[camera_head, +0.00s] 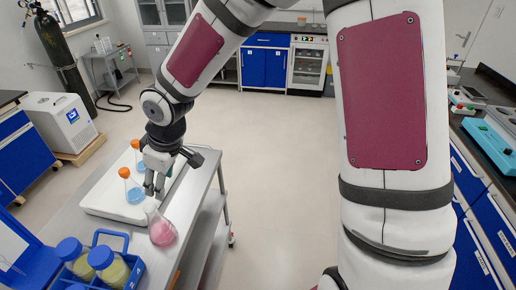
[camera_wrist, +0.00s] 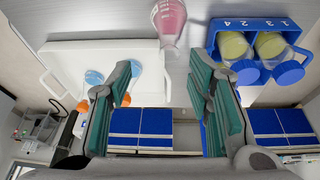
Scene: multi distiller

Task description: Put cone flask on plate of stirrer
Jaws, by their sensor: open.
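A cone flask with pink liquid (camera_head: 162,231) stands on the metal cart top, and it also shows at the top of the wrist view (camera_wrist: 170,20). Two cone flasks with blue liquid and orange stoppers, one of them nearer (camera_head: 133,191), stand on a white tray (camera_head: 96,206). My gripper (camera_head: 154,187) is open and empty, pointing down by the tray's right side, behind the pink flask in the head view. In the wrist view its two green-padded fingers (camera_wrist: 162,95) are wide apart, with the pink flask beyond them. I cannot clearly identify a stirrer plate.
A blue rack (camera_head: 136,271) with yellow-filled, blue-capped jars stands at the cart's near end. A turquoise device (camera_head: 488,143) and small white devices lie on the dark right counter. Open floor (camera_head: 280,180) lies between cart and counter.

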